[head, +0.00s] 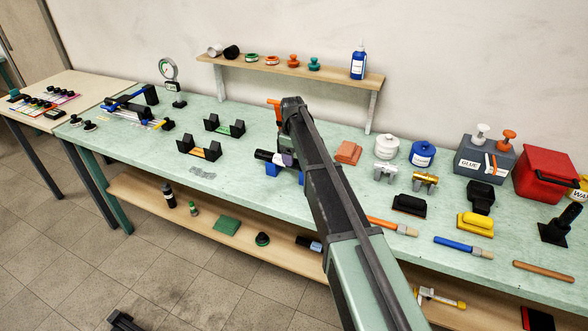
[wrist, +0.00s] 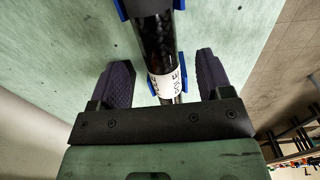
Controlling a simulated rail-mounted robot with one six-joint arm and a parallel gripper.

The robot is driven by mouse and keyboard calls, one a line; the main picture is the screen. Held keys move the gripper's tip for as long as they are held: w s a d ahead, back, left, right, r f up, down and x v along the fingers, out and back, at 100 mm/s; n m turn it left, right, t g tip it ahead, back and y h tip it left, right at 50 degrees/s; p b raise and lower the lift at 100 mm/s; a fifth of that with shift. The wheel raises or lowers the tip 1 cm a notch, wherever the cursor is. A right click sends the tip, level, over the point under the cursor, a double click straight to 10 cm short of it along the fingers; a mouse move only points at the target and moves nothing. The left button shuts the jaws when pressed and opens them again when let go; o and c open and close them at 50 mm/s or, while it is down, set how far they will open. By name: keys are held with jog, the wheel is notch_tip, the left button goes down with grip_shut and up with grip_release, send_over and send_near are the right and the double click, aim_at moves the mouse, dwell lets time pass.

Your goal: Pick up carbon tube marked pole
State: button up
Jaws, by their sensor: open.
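The carbon tube marked POLE (wrist: 156,38) is black and glossy with a white lettered band (wrist: 164,83) in the wrist view. It rests on blue supports (wrist: 183,14) above the green bench. My gripper (wrist: 166,62) is open, with one dark ridged finger on each side of the tube and a visible gap on both sides. In the head view a short dark end of the tube (head: 265,156) shows left of my gripper (head: 284,158), above a blue support (head: 271,170). My arm hides the rest of the tube there.
Two black end brackets (head: 199,149) stand left on the bench. A wooden shelf (head: 290,72) runs behind. Bare bench (head: 130,165) lies at the front left.

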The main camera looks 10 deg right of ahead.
notch_tip(320, 180, down, 4)
jog(key=b, duration=0.2)
jog(key=shift+w+f+b, duration=0.1)
jog(key=shift+b, duration=0.3)
jog(key=shift+r, duration=0.2)
jog(key=c, duration=1.1)
